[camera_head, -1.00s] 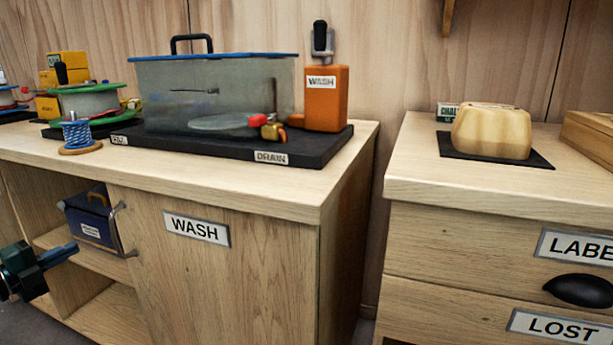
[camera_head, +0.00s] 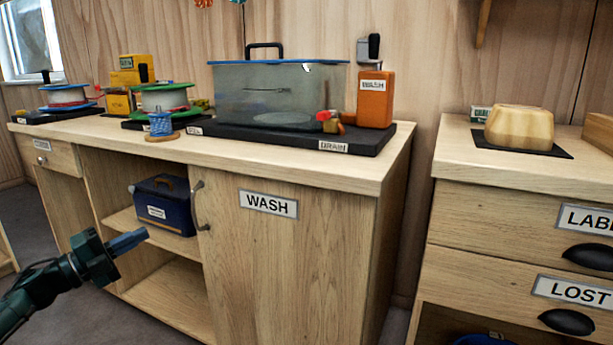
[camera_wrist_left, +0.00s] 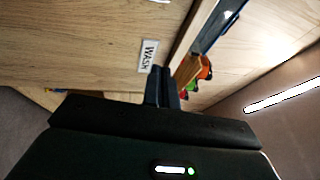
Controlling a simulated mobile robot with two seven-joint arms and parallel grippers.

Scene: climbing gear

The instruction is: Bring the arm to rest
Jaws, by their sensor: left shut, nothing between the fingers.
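My left gripper (camera_head: 128,241) comes in from the lower left in the head view. Its blue fingers are shut with nothing between them, and it hangs in the air in front of the open shelves of the wash cabinet (camera_head: 290,262). In the left wrist view the shut fingers (camera_wrist_left: 161,75) point toward the cabinet front, near the WASH label (camera_wrist_left: 148,56). My right gripper does not show in either view.
The counter holds a clear lidded tank (camera_head: 280,90), an orange bottle (camera_head: 375,98) and rope spools (camera_head: 163,98). A blue box (camera_head: 165,205) sits on the shelf, beside the cabinet door handle (camera_head: 200,205). A drawer cabinet (camera_head: 510,215) stands at right. Floor is open at lower left.

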